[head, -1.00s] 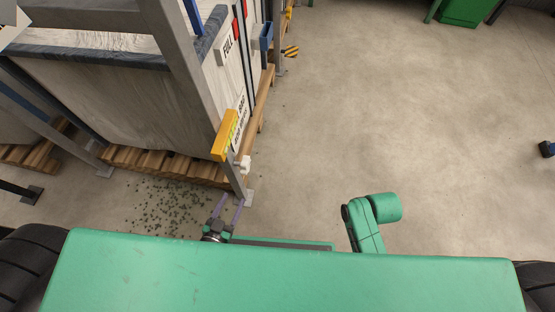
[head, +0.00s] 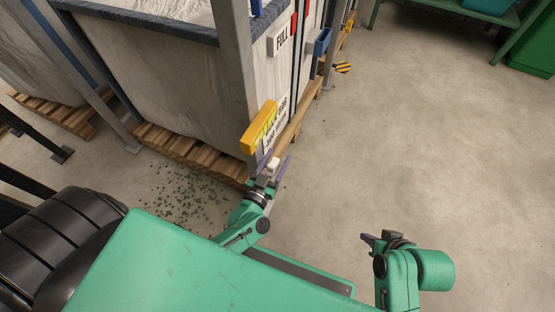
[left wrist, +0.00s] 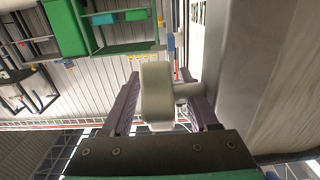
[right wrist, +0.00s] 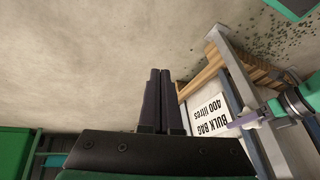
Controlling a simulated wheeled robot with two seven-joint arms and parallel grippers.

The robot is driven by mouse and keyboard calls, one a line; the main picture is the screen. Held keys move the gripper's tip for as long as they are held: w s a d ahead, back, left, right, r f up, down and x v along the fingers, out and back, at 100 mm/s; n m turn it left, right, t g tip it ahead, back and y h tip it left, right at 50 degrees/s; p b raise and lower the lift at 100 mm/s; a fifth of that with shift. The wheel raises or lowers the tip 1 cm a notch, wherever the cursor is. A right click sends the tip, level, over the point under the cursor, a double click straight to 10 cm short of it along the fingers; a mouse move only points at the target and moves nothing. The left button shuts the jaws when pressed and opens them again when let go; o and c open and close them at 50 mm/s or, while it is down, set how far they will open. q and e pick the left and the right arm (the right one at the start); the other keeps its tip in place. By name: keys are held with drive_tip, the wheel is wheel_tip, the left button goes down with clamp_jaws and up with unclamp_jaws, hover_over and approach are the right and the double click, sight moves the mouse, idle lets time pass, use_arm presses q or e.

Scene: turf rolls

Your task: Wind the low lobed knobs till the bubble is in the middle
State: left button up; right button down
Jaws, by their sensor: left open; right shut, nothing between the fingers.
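A small white knob (head: 273,163) sits low on the grey post of the bulk-bag frame. In the left wrist view the pale, rounded knob (left wrist: 157,95) stands on a short stem, with a finger of my left gripper (left wrist: 160,108) on either side. That gripper is open around the knob; whether a finger touches it cannot be told. In the head view my left gripper (head: 270,174) is at the post's lower part. My right gripper (head: 376,240) is shut and empty, apart to the right; its fingers (right wrist: 160,75) are together in the right wrist view. No bubble can be made out.
A yellow block (head: 259,128) is on the post above the knob. The bulk bag (head: 170,90) stands on a wooden pallet (head: 185,148). Dark crumbs (head: 190,195) lie on the floor at left. Open concrete floor (head: 430,150) lies to the right.

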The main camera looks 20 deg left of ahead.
use_arm(q)
drive_tip(key=shift+w, duration=0.15)
clamp_jaws()
